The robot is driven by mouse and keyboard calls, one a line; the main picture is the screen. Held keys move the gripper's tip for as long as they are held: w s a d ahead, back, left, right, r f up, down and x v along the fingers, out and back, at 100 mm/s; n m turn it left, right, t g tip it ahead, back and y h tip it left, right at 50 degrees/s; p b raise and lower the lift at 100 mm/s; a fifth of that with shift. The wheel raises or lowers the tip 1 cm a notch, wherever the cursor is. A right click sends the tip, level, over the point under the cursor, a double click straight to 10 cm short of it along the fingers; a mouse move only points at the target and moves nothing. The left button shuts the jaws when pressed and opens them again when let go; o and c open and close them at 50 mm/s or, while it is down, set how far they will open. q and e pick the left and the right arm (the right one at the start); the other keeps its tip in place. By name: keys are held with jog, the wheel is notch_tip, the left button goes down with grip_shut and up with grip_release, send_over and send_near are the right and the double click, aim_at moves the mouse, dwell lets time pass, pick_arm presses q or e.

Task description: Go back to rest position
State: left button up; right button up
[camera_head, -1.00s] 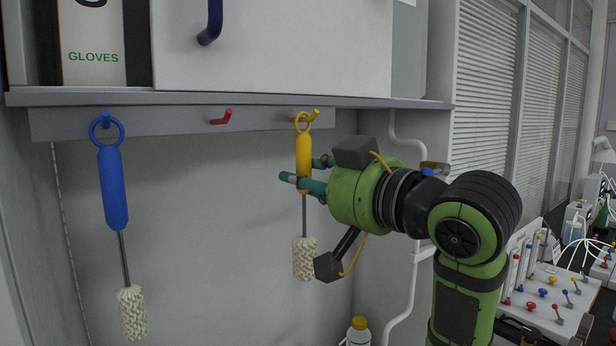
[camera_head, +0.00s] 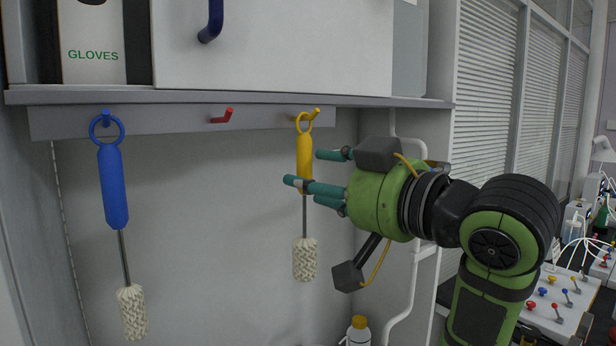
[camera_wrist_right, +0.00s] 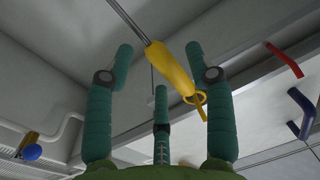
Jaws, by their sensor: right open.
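My right gripper (camera_head: 315,172) is open beside the yellow-handled brush (camera_head: 304,165). The brush hangs by its ring from the yellow hook (camera_head: 314,114), with its pale bristle head hanging down. In the right wrist view the yellow handle (camera_wrist_right: 170,68) shows between and beyond the spread teal fingers (camera_wrist_right: 160,85). In the head view one finger passes in front of the handle; whether it touches cannot be told. My left gripper is not in view.
A blue-handled brush (camera_head: 113,187) hangs from a blue hook at the left. The red hook (camera_head: 222,116) is empty. A shelf (camera_head: 230,96) runs above the hooks. A bottle with a yellow cap (camera_head: 358,332) stands below. A white pipe (camera_head: 402,290) runs down the wall.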

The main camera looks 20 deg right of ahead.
jog(key=v, duration=0.9)
jog(key=w+f+m+g+h, duration=0.15)
jog(key=w+f, duration=0.25)
jog(key=f, duration=0.6)
jog(key=w+f+m+g+h, duration=0.15)
jog(key=w+f, duration=0.25)
jog(key=f, duration=0.5)
notch_tip(320, 180, down, 16)
jog(key=s+g+h, duration=0.1)
jog(key=s+g, duration=0.1)
jog(key=g, duration=0.1)
jog(key=s+d+f+g+h, duration=0.1)
jog(key=s+f+g+h, duration=0.4)
jog(key=s+f, duration=1.75)
notch_tip(320, 180, down, 26)
jog(key=g+y+b, duration=0.2)
jog(key=g+b, duration=0.1)
jog(key=s+d+f+n+g+b, duration=0.1)
jog(key=s+d+f+b, duration=0.1)
jog(key=s+f, duration=1.4)
notch_tip(320, 180, down, 2)
jog(key=shift+s+d+h, duration=0.2)
jog(key=shift+d+h, duration=0.1)
jog(key=shift+d, duration=0.25)
